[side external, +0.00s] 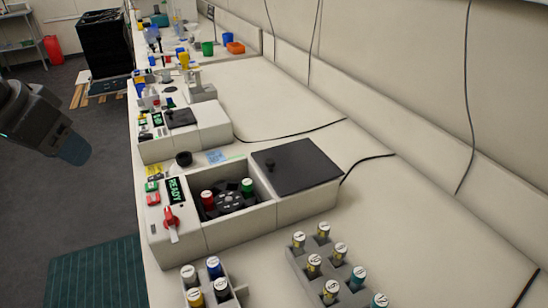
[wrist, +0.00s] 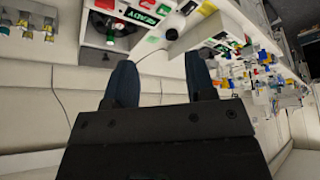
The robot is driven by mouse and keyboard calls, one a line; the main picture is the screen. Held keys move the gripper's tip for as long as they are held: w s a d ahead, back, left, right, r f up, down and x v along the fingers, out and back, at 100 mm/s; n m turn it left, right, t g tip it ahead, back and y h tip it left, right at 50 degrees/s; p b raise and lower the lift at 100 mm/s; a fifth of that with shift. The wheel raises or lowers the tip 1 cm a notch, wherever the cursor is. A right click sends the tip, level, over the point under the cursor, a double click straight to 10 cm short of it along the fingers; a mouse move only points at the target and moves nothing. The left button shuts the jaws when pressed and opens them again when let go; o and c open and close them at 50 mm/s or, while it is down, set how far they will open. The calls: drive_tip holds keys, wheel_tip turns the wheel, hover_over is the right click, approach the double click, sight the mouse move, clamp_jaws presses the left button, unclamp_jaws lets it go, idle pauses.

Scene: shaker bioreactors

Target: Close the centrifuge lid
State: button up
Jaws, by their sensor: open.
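The centrifuge (side external: 236,222) is a pale box on the bench in the side view, with a lit READY display (side external: 176,192). Its rotor well (side external: 226,203) is uncovered and holds a red-capped tube (side external: 208,200) and a green-capped tube (side external: 247,186). The dark square lid (side external: 303,165), with a small black knob (side external: 270,166), lies flat to the right of the well. My gripper (side external: 72,149) is at the far left, off the bench and well away from the lid. In the wrist view my gripper (wrist: 161,78) has its two dark blue fingers apart and nothing between them. Part of the centrifuge (wrist: 105,40) shows at the top there.
Tube racks (side external: 205,285) (side external: 325,270) stand in front of the centrifuge. A similar pale device (side external: 185,135) sits behind it. A black round knob-like object (side external: 183,159) lies between them. Cables run along the wall. The bench right of the lid is mostly clear.

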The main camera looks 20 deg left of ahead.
drive_tip(key=w+d+r, duration=0.2)
drive_tip(key=w+d, duration=0.3)
drive_tip(key=w, duration=0.2)
hover_over(270, 161)
drive_tip(key=s, duration=0.6)
wheel_tip(270, 161, down, 4)
drive_tip(key=shift+g, duration=0.3)
drive_tip(key=x, duration=1.3)
drive_tip(key=shift+w+a+f, duration=0.1)
drive_tip(key=shift+w+f, duration=0.1)
drive_tip(key=shift+f, duration=0.05)
drive_tip(key=shift+c, duration=0.2)
clamp_jaws()
